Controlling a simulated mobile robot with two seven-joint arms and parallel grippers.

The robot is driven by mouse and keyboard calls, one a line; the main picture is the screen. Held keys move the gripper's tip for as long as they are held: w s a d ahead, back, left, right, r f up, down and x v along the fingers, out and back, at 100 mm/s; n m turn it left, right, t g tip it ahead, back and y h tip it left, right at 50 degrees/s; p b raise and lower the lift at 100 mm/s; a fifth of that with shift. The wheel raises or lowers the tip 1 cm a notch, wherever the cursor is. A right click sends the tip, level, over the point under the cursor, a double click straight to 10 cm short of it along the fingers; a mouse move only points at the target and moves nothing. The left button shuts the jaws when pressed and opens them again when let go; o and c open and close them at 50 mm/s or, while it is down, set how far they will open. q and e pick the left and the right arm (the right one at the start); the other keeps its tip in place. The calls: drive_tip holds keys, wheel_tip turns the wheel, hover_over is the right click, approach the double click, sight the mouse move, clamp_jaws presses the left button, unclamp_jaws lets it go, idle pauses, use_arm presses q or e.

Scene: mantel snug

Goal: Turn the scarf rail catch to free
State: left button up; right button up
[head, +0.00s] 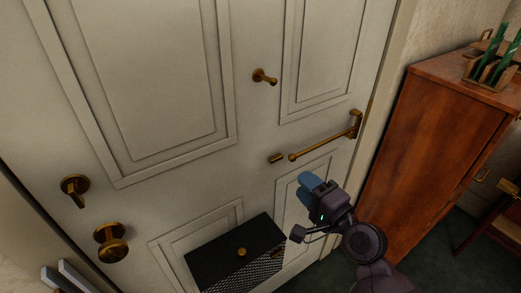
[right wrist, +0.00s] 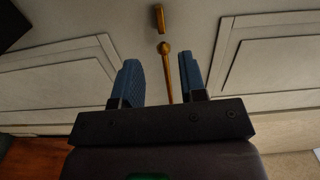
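The scarf rail (head: 325,141) is a slim brass bar on the white door, joined to a bracket (head: 356,122) at its right. Its ball end is at the left, next to a small separate brass block (head: 277,157); I cannot tell which part is the catch. My right gripper (head: 308,182) is open and empty, just below the rail. In the right wrist view the rail (right wrist: 169,75) lines up between the spread blue fingers (right wrist: 160,64), apart from both; the block (right wrist: 158,18) lies beyond. My left gripper (head: 65,276) shows partly at the lower left, fingers apart.
The door (head: 160,80) also bears a brass peg (head: 264,76), a lever (head: 75,188) and a round knob (head: 111,243). A black box (head: 235,255) with a brass knob is low on it. A wooden cabinet (head: 430,150) stands close to the right.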

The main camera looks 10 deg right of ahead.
sight(278, 160)
drive_tip(key=x, duration=0.7)
drive_tip(key=shift+w+a, duration=0.15)
drive_tip(key=shift+w, duration=0.2)
drive_tip(key=shift+x, duration=1)
use_arm(q)
drive_tip(key=shift+s+d+r, duration=0.1)
drive_tip(key=shift+s+d, duration=0.05)
drive_tip(key=shift+s, duration=0.5)
drive_tip(key=shift+s, duration=0.1)
drive_tip(key=shift+s+f, duration=0.2)
drive_tip(key=shift+s, duration=0.05)
use_arm(e)
clamp_jaws()
